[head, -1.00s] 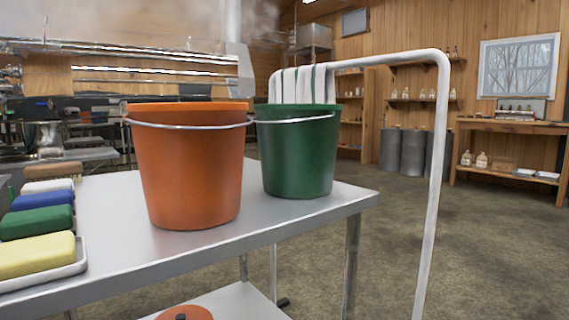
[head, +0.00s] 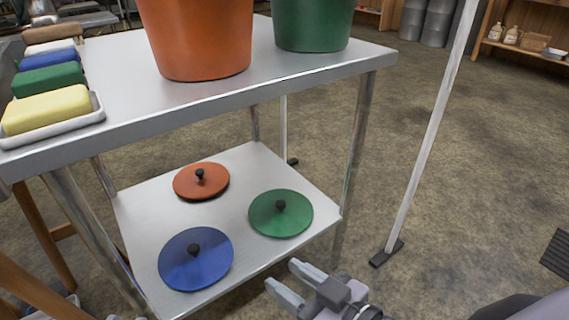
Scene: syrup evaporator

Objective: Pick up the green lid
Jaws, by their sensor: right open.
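The green lid (head: 281,222) lies flat on the lower shelf (head: 133,215) of the metal table, at the shelf's right side. It is a round disc with a black knob (head: 280,205) at its centre. My right gripper (head: 286,283) is at the bottom of the head view, in front of the shelf's near edge and below the green lid in the picture. Its two pale fingers are apart and nothing is between them. It appears clear of the lid. My left gripper does not show.
An orange lid (head: 190,187) and a blue lid (head: 183,270) share the shelf, left of the green one. The tabletop (head: 130,95) overhangs it, with orange (head: 200,40) and green (head: 312,22) buckets on top. A white rack post (head: 432,140) stands right. Floor between is clear.

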